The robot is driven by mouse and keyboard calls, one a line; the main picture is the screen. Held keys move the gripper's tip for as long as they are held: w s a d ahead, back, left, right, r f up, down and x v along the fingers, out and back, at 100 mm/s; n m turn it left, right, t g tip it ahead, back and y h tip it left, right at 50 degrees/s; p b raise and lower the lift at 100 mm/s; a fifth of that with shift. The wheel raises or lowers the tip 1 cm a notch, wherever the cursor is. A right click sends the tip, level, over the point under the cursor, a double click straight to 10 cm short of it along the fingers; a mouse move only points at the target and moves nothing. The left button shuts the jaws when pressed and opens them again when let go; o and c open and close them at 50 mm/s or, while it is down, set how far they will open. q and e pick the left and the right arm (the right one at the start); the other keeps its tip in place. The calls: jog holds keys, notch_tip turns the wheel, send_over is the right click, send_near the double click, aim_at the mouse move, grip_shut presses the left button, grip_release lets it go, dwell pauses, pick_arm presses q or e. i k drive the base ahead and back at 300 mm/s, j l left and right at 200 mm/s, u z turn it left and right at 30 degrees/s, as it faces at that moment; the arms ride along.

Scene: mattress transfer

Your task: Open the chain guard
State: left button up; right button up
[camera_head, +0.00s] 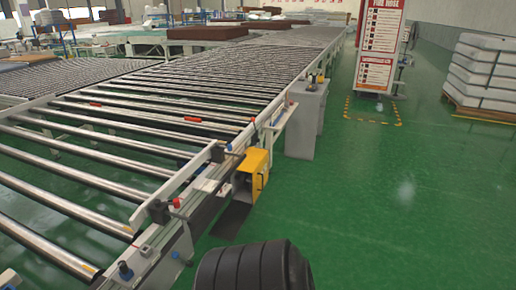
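A long roller conveyor (160,140) runs from the lower left to the far right, with bare metal rollers. A pale, narrow side plate (172,186) stands along its near right edge beside the roller ends; it looks like the chain guard, but I cannot tell for sure whether it is open or shut. Black clamp-like fittings (158,211) sit near its lower end. A yellow box (254,172) is mounted on the conveyor's side below the plate.
A grey cabinet (306,122) stands against the conveyor farther along. A red and white sign stand (378,50) is beyond it. Stacked white mattresses (484,70) rest on a pallet at the far right. The green floor (400,215) right of the conveyor is clear.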

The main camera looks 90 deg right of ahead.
aim_at(256, 163)
jog(key=z, duration=2.85)
jog(key=i+l, duration=0.25)
jog(key=i+l+u, duration=0.15)
jog(key=l, duration=0.3)
jog(key=i+l, duration=0.3)
jog(key=i+l+u, duration=0.1)
jog(key=i+l, duration=0.15)
jog(key=l, duration=0.2)
jog(key=i+l+u, duration=0.1)
jog(key=l, duration=0.3)
jog(key=i, duration=0.1)
